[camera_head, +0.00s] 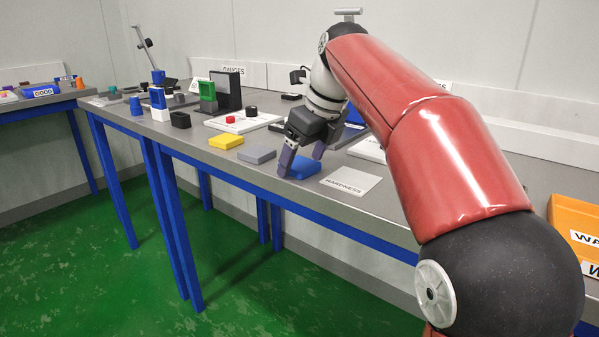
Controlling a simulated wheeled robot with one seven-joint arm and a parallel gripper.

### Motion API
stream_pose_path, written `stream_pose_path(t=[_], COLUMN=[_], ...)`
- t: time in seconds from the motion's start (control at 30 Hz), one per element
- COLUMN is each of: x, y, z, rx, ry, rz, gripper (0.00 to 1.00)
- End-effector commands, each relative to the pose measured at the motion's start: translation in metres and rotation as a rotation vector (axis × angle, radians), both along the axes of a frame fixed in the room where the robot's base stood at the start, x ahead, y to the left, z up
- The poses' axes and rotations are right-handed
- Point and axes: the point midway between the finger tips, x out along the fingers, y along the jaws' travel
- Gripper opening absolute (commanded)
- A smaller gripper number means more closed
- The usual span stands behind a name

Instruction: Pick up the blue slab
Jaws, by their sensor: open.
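The blue slab (301,169) lies flat on the grey table near its front edge, left of a white card. My gripper (303,163) is open and points down at the slab, with one finger in front of its left end and the other near its far right side. The fingers hide part of the slab. I cannot tell whether they touch it.
A grey slab (257,154) and a yellow slab (226,141) lie to the left of the blue slab. A white card marked "HARDNESS" (350,182) lies to its right. Gauges and blocks stand farther left; an orange bin (572,217) is at the right.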

Motion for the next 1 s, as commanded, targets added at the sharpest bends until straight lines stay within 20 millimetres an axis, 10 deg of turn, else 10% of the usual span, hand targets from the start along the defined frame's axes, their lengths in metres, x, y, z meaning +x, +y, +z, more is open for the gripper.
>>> stream_pose_path(t=[0.23,0.63,1.0], x=[0.0006,0.0004,0.0007], y=[0.0008,0.0007,-0.001], z=[-0.0016,-0.0014,0.0026], rx=[0.0,0.0,0.0], ry=[-0.001,-0.002,-0.001], rz=[0.0,0.001,0.0], gripper=[0.8,0.31,0.31])
